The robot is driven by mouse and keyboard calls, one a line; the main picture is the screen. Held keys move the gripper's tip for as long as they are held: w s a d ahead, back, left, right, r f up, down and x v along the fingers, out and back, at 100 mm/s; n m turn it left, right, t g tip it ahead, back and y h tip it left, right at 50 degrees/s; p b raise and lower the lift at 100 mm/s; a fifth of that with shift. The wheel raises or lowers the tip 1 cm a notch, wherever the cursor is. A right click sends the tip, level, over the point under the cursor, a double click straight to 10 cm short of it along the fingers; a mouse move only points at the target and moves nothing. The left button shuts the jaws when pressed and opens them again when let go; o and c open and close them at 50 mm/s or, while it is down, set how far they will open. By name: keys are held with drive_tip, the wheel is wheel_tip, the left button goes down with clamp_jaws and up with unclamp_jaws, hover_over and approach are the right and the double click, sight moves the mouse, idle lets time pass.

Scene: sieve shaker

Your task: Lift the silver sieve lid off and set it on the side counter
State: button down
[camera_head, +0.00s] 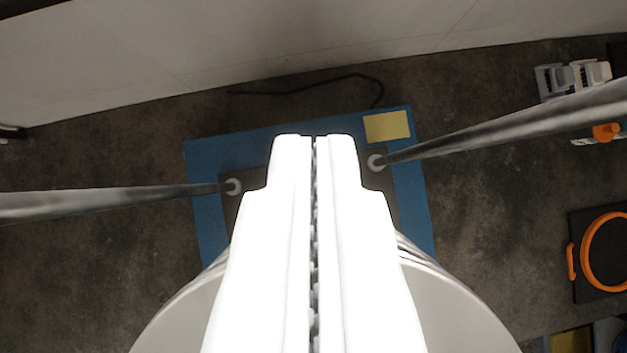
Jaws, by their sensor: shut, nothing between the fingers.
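My gripper (315,142) fills the middle of the view as two long white fingers, side by side with only a thin dark gap. It is shut and holds nothing. Behind and below the fingers is a round pale grey, silvery drum-like body (455,315), likely the sieve stack with its lid. The fingers hide its middle, so I cannot tell lid from sieve or whether the fingers touch it. Two dark rods rise beside it, the left rod (120,202) and the right rod (500,121), from a dark base. The side counter cannot be made out for certain.
A blue mat (205,165) with a yellow label (387,126) lies under the shaker. A black cable (310,87) runs behind it. At right are an orange ring (585,255) on a dark pad and grey-white items (573,78). A pale wall (250,45) closes the back.

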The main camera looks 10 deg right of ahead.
drive_tip(key=shift+s+a+f, duration=0.15)
drive_tip(key=shift+s+f, duration=0.9)
drive_tip(key=shift+f, duration=0.1)
drive_tip(key=shift+s, duration=0.15)
drive_tip(key=shift+s+a, duration=0.25)
drive_tip(key=shift+s, duration=1.05)
drive_tip(key=shift+s+a, duration=0.2)
drive_tip(key=shift+s, duration=1.05)
